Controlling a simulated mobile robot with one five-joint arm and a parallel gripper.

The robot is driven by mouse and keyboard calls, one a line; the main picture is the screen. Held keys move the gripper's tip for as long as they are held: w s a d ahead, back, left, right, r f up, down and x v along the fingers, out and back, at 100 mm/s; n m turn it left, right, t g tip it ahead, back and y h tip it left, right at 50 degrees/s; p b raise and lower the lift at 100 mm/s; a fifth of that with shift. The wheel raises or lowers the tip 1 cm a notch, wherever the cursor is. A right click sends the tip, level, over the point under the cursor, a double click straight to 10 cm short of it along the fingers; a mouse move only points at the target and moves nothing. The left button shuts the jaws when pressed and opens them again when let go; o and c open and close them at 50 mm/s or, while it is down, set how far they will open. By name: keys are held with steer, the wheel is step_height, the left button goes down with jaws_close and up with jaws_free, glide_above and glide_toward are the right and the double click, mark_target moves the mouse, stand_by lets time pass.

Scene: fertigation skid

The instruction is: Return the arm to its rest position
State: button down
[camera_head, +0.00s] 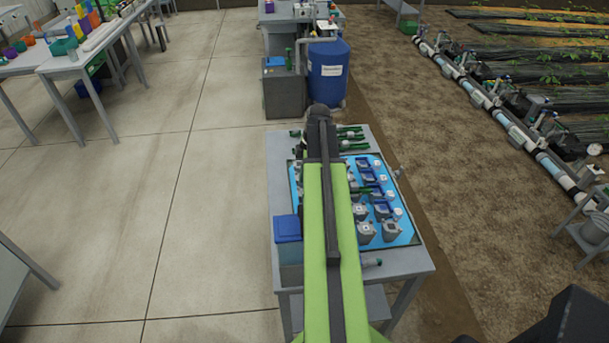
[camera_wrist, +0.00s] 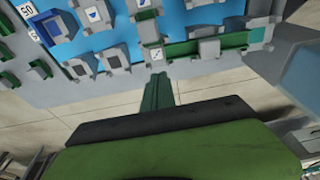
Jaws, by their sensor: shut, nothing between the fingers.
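In the head view my green arm (camera_head: 342,225) reaches forward over a grey table (camera_head: 400,268) with a blue panel of grey fittings (camera_head: 407,232). My gripper is hidden by the arm there. In the wrist view my gripper (camera_wrist: 159,78) shows as narrow dark green fingers pressed together, with nothing held. Its tips point toward the panel's edge, near a grey fitting with a white label (camera_wrist: 157,56). I cannot tell whether they touch it.
A blue-lidded box (camera_head: 288,229) stands at the table's left edge, close to my arm. A blue barrel (camera_head: 328,72) stands behind the table. Pipes (camera_head: 520,132) run along the soil at right.

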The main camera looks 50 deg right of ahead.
steer(key=shift+r+p, duration=0.35)
steer(key=shift+r, duration=0.35)
